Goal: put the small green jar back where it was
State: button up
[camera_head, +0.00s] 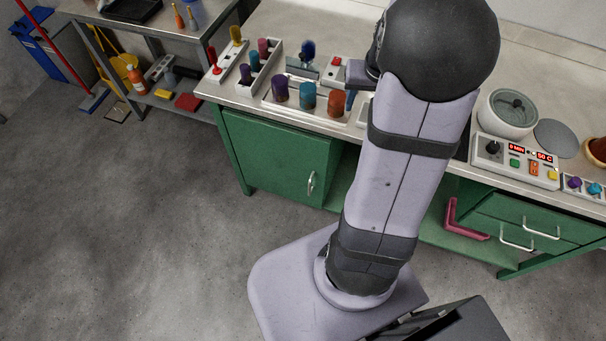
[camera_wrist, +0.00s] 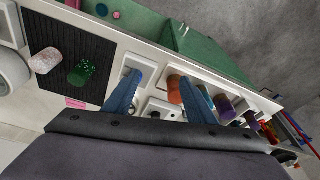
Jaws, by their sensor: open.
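A small green jar (camera_wrist: 82,72) rests on a black ribbed mat (camera_wrist: 95,47) in the wrist view, beside a pale pinkish jar (camera_wrist: 45,60). In the head view my arm covers the mat area, so the green jar is not visible there. My gripper (camera_wrist: 160,92) is open, with its two blue fingers apart and no jar held between them. The green jar is left of both fingers in the wrist view. An orange jar (camera_wrist: 174,89) and a purple jar (camera_wrist: 225,108) stand in a white rack near the right finger.
In the head view, purple (camera_head: 280,88), teal (camera_head: 308,95) and orange (camera_head: 336,102) jars fill the front rack. A smaller rack with several colored jars (camera_head: 246,73) is left. A round white vessel (camera_head: 507,116) and control panel (camera_head: 517,160) are right.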

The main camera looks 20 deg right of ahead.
jog(key=s+a+f+n+g, duration=0.1)
jog(key=s+a+n, duration=0.1)
jog(key=s+a, duration=0.2)
jog(key=s+a+n, duration=0.2)
jog(key=s+a, duration=0.2)
jog(key=a, duration=0.7)
jog(key=s+a+f+n+g+y, duration=0.1)
jog(key=s+a, duration=0.2)
jog(key=a, duration=0.5)
jog(key=shift+s+f+n+g, duration=0.3)
jog(key=shift+s+n, duration=0.1)
notch_tip(320, 180, down, 16)
jog(key=b, duration=1.6)
